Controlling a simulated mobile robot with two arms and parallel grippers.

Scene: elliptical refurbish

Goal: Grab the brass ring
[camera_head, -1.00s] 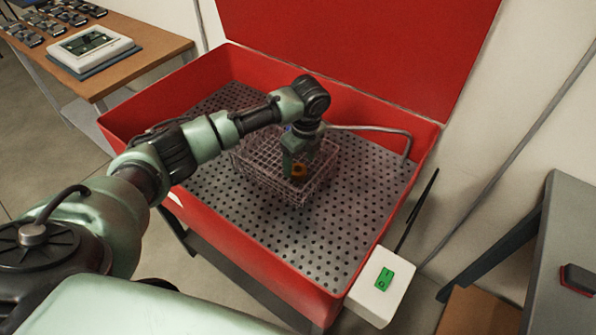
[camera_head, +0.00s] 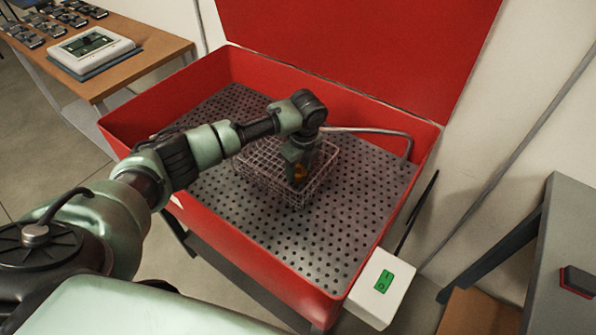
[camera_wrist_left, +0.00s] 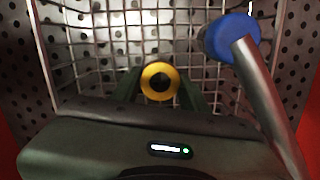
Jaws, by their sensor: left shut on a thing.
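My left gripper (camera_head: 298,170) reaches down into the basket from above. In the left wrist view its two dark green fingers (camera_wrist_left: 160,88) are on either side of the ring and shut on it. The ring's underside and its exact contact with the basket floor are hidden. My right gripper is in neither view.
The basket sits on the perforated grey floor (camera_head: 290,240) of a red parts washer (camera_head: 250,262) with a raised lid. A bent metal spout (camera_head: 375,131) with a blue tip (camera_wrist_left: 231,38) reaches close beside my left gripper. A white box (camera_head: 381,287) hangs at the front right corner.

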